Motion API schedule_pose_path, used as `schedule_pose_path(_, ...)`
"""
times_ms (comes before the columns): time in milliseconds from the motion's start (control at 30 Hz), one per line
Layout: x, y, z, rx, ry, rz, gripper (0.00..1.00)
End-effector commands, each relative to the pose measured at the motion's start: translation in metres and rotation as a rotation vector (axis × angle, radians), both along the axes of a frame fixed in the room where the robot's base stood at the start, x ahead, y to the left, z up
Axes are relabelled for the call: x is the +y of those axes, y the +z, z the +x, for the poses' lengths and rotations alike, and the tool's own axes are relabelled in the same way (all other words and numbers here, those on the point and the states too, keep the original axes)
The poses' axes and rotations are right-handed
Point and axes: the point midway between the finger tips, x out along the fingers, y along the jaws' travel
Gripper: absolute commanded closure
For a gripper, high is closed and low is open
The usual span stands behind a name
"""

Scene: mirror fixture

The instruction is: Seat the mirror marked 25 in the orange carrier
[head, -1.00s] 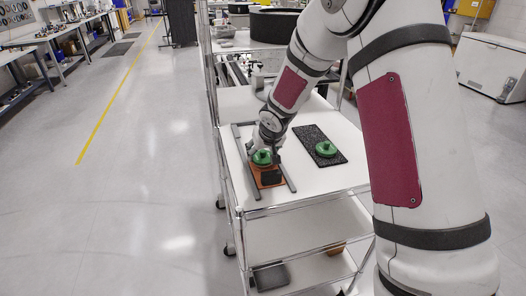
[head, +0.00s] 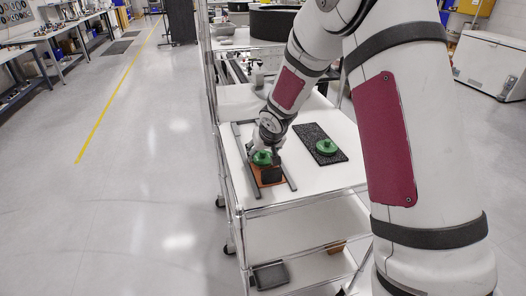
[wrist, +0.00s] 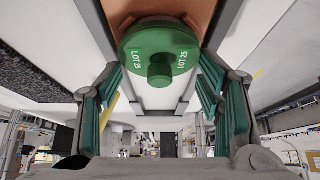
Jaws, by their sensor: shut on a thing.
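The green round mirror (wrist: 160,47) has a central knob and white lettering that seems to read LOT 25. My gripper (wrist: 160,72) is shut on it, with a teal finger at each side of the disc. In the head view the mirror (head: 262,158) is at the orange carrier (head: 259,180), which lies between two grey rails. The orange surface (wrist: 150,10) shows behind the disc in the wrist view. I cannot tell whether the mirror rests fully in the carrier. My gripper (head: 268,152) partly hides it in the head view.
A second green mirror (head: 326,147) lies on a black mat (head: 313,133) to the right. Grey rails (head: 245,165) flank the carrier. The white cart top (head: 315,178) is clear in front of the mat.

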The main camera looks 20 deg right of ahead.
Motion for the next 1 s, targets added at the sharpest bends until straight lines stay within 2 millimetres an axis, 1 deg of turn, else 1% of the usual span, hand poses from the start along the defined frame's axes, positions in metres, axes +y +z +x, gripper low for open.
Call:
schedule_pose_path(333,0.0,-0.001,0.0,-0.001,0.001,-0.001,0.53)
schedule_pose_path(367,0.0,-0.001,0.0,-0.001,0.001,-0.001,0.35)
schedule_pose_path(400,0.0,-0.001,0.0,-0.001,0.001,-0.001,0.26)
schedule_pose_path(433,0.0,-0.001,0.0,-0.001,0.001,-0.001,0.19)
schedule_pose_path(467,0.0,-0.001,0.0,-0.001,0.001,-0.001,0.16)
schedule_pose_path(800,0.0,0.0,0.0,-0.001,0.001,-0.001,0.16)
schedule_pose_path(1000,-0.001,0.01,0.0,-0.003,-0.001,0.001,0.16)
